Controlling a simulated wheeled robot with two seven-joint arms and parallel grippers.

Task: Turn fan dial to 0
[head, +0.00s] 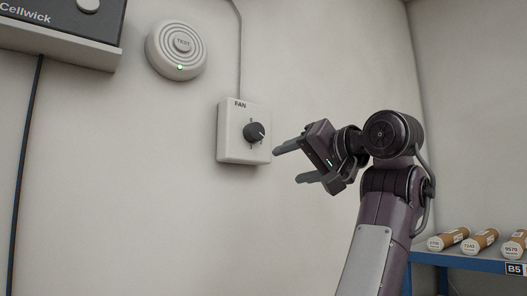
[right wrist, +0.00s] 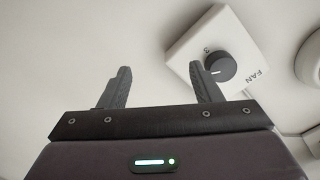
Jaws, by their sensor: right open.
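The fan dial (head: 254,132) is a round dark knob with a light pointer line, on a white wall box (head: 229,135) labelled FAN. In the head view the pointer line is toward the right; the marks around the knob are too small to read surely. My right gripper (head: 297,163) is open and empty, just right of the box and apart from the dial. In the right wrist view, the dial (right wrist: 212,68) lies beyond the right-hand finger of the open gripper (right wrist: 158,90), not between the fingers. My left gripper is not in view.
A round white device marked TEST (head: 176,51) with a green light is on the wall up left of the box. A dark Cellwick unit (head: 60,28) hangs at top left. A blue shelf (head: 462,262) with several cardboard tubes stands at lower right. The wall below the box is clear.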

